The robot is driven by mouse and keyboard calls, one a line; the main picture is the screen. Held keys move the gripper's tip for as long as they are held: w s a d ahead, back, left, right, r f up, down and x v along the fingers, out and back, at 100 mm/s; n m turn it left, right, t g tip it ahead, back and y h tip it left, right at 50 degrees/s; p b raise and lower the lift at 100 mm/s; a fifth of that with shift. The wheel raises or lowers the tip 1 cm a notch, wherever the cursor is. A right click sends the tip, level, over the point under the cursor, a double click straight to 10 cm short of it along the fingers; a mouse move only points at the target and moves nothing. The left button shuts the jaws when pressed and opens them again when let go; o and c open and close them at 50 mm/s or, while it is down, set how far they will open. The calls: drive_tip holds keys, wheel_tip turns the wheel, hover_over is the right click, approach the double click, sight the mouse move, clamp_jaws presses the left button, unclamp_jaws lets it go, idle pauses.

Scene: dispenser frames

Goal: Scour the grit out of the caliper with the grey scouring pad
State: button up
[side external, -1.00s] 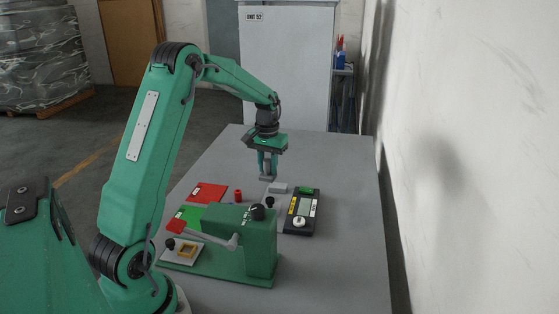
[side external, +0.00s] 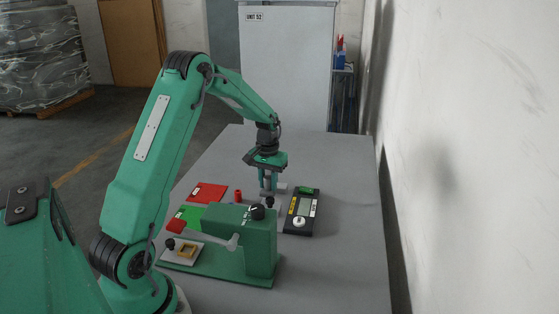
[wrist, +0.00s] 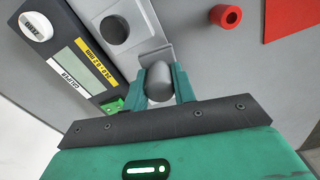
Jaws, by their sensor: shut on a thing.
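My gripper (wrist: 159,84) is shut on the grey scouring pad (wrist: 158,80), whose rounded grip shows between the fingers in the wrist view, with a flat grey part beyond it. In the side view my gripper (side external: 268,190) is low over the table, close to a black knob (side external: 269,203); contact below the pad is hidden. The dark caliper unit (side external: 301,212) lies just right of the gripper, with a screen, a white dial and a green end. It also shows at the left of the wrist view (wrist: 70,60), with a label that seems to read CALIPER.
A green lever press (side external: 258,245) stands in front. The table's right side is clear.

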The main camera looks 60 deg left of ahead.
drive_tip(key=shift+f, duration=0.5)
drive_tip(key=shift+w+d+f, duration=0.2)
drive_tip(key=shift+f, duration=0.15)
drive_tip(key=shift+w+d+f, duration=0.15)
drive_tip(key=shift+f, duration=0.2)
drive_tip(key=shift+c, duration=0.4)
drive_tip(key=shift+w+d, duration=1.05)
drive_tip(key=shift+s+a, duration=1.3)
drive_tip(key=shift+s, duration=0.05)
drive_tip(key=shift+s+a+r, duration=0.1)
drive_tip(key=shift+a+r, duration=0.05)
drive_tip(key=shift+r, duration=4)
